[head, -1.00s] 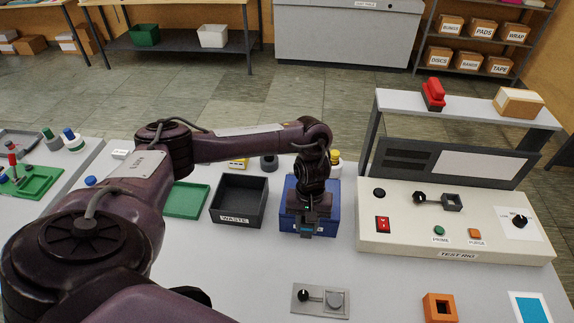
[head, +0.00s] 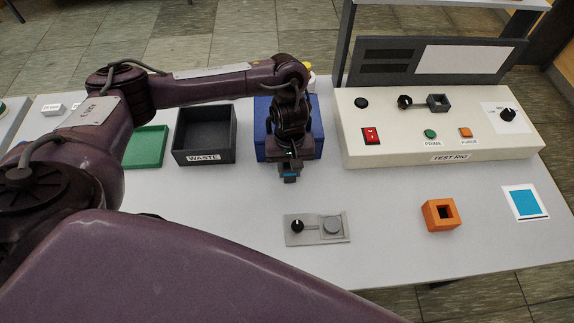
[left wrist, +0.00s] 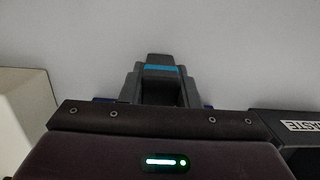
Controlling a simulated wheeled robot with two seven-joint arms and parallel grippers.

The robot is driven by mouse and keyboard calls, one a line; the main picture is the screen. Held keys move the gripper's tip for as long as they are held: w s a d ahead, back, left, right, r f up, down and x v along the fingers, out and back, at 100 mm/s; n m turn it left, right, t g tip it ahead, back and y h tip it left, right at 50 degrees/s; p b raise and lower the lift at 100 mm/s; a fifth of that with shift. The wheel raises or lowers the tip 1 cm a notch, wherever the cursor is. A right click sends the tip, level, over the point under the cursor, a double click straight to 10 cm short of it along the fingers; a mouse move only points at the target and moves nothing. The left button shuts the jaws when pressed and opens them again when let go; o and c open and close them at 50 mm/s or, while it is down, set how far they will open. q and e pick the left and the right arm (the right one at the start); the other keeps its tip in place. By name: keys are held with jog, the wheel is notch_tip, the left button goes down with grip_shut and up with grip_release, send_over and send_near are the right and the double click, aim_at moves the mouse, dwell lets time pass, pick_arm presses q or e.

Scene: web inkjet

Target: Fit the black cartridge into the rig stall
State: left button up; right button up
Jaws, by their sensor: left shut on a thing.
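My left gripper (head: 289,172) is shut on a small dark cartridge (left wrist: 162,77) with a cyan band. It holds it at the front side of a blue bin (head: 263,140), partly hidden behind my arm. In the left wrist view the cartridge sits between the fingers. Its dark body fits the black cartridge, but the cyan band leaves its colour name unsure. The cream test rig (head: 395,153) stands to the right. On its top a small dark square frame (head: 439,102), seemingly the stall, sits beside a black knob (head: 405,102). My right gripper is not in view.
A black waste bin (head: 178,148) and green tray (head: 147,147) stand left of the blue bin. A grey plate with a knob (head: 317,240), an orange block with a square hole (head: 441,214) and a blue-and-white card (head: 525,202) lie in front. Table between is clear.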

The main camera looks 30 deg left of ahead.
pick_arm(q)
jog(key=shift+s+d+r, duration=0.15)
jog(key=shift+d, duration=0.2)
jog(key=o, duration=1.1)
jog(key=shift+a+f, duration=0.2)
jog(key=shift+f, duration=0.05)
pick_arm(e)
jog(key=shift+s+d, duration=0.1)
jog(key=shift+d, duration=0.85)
pick_arm(q)
jog(key=shift+d+r, duration=0.1)
jog(key=shift+r, duration=0.05)
